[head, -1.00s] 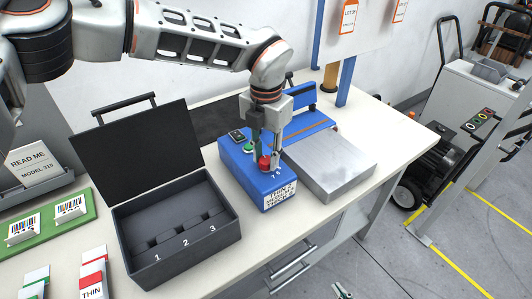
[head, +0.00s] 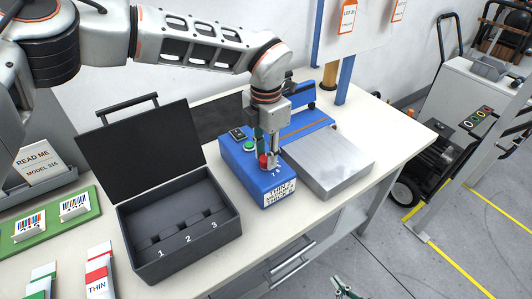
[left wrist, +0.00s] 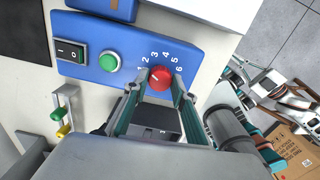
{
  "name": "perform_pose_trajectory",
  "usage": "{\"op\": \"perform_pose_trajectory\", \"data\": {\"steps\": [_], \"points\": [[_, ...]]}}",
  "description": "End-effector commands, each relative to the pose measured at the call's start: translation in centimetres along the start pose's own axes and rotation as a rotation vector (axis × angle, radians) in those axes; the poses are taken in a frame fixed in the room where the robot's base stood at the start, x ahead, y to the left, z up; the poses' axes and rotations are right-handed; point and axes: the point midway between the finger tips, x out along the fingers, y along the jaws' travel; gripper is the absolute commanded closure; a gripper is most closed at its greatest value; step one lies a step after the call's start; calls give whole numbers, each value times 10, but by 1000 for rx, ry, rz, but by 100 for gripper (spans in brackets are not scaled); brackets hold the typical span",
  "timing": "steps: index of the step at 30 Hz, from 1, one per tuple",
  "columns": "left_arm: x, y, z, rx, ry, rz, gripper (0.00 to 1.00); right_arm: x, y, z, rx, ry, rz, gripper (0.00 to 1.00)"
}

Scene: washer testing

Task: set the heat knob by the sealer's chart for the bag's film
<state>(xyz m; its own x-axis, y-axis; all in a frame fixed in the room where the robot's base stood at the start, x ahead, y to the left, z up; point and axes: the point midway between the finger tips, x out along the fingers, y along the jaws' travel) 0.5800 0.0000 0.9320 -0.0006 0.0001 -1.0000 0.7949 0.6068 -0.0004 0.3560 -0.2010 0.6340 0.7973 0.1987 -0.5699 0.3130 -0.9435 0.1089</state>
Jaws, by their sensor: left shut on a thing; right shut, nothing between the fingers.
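The blue sealer (head: 252,182) stands on the table with a red heat knob (head: 263,161) on top. The knob also shows in the left wrist view (left wrist: 160,77), ringed by numbers 1 to 6; its pale mark points to the upper left, exact number unclear. My left gripper (head: 268,158) is shut around the knob, one finger on each side. A chart label (head: 279,193) on the sealer's front has THIN and THICK lines; its figures are too small to read surely. A bag (head: 98,275) with a red band reads THIN. My right gripper (head: 343,290) is shut and empty at the bottom edge.
The sealer has a green button (left wrist: 109,62) and a black switch (left wrist: 70,51). An open black case (head: 180,235) with slots 1, 2, 3 stands left. A metal plate (head: 330,165) lies right. A green board (head: 48,222) with barcode cards is far left.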

Motion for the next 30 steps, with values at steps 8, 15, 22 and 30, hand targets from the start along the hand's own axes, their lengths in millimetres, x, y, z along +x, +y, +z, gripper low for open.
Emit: {"op": "perform_pose_trajectory", "data": {"steps": [8,15,22,30], "points": [[-1,0,0,-1,-1,0,57,0,0,1,0,-1,1,100],[-3,0,0,-1,-1,1,57,1,1,5,-2,-10,1,100],[-33,1,1,-2,-4,3,57,0,0,4,-1,-6,1,100],[-87,1,1,-2,-4,2,57,0,0,3,0,-5,0,100]]}}
